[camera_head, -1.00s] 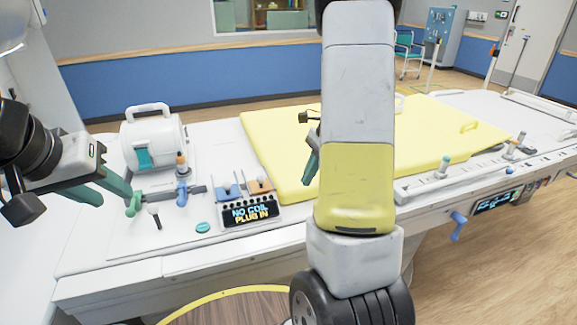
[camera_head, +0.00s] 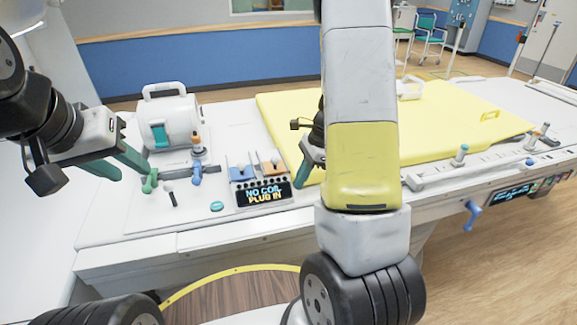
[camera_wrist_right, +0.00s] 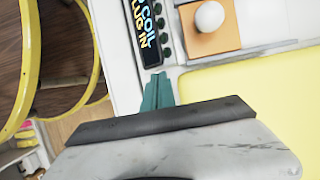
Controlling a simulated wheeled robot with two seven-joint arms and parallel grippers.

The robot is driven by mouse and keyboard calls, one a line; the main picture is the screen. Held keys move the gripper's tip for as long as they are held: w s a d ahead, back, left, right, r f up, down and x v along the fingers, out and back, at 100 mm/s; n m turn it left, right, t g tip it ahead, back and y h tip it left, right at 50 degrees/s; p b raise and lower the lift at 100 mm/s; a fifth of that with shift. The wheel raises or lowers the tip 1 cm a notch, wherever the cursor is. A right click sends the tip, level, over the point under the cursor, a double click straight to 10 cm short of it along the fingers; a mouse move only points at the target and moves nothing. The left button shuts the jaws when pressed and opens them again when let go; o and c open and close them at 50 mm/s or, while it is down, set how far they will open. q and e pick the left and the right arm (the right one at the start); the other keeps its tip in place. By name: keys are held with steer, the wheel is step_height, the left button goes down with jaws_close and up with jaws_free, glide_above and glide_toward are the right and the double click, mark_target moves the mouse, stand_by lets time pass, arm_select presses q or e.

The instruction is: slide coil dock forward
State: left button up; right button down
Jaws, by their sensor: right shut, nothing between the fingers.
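The control panel (camera_head: 262,192) reads "NO COIL PLUG IN", with a blue slot (camera_head: 242,172) and an orange slot (camera_head: 274,170) behind it, each with a knob. Which part is the coil dock I cannot tell for sure. My right gripper (camera_head: 305,172) is shut and empty at the panel's right end. In the right wrist view its green fingertips (camera_wrist_right: 156,82) are close to the display's end, beside the orange pad (camera_wrist_right: 210,30) with its white knob; contact is unclear. My left gripper (camera_head: 135,174) is open and empty, near a green-knobbed lever (camera_head: 150,184).
A white cylindrical coil (camera_head: 170,122) with a handle stands at the back left of the table. A blue lever (camera_head: 197,174) is in front of it. A yellow mattress (camera_head: 420,125) covers the middle. My right arm hides part of it.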

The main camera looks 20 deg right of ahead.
mark_target(283, 187)
steer(key=a, duration=0.8)
steer(key=shift+s+a, duration=0.1)
steer(key=shift+a, duration=0.3)
steer(key=d, duration=0.4)
steer(key=shift+d+r, duration=0.2)
steer(key=shift+d, duration=0.15)
steer(key=v, duration=0.9)
steer(key=shift+r, duration=0.3)
steer(key=shift+d, duration=0.1)
steer(key=s+a+r+n+t+h, duration=0.1)
steer(key=s+a+r+n+t, duration=0.1)
steer(key=s+r+n, duration=0.5)
steer(key=s+a+r+n+t+h, duration=0.1)
steer(key=s+a+r+n+t, duration=0.2)
steer(key=s+r+n, duration=0.5)
steer(key=s+n+t, duration=0.1)
steer(key=s+n, duration=0.1)
steer(key=n, duration=0.1)
steer(key=shift+s+a+n, duration=0.15)
steer(key=shift+a+n, duration=0.1)
steer(key=shift+n, duration=0.05)
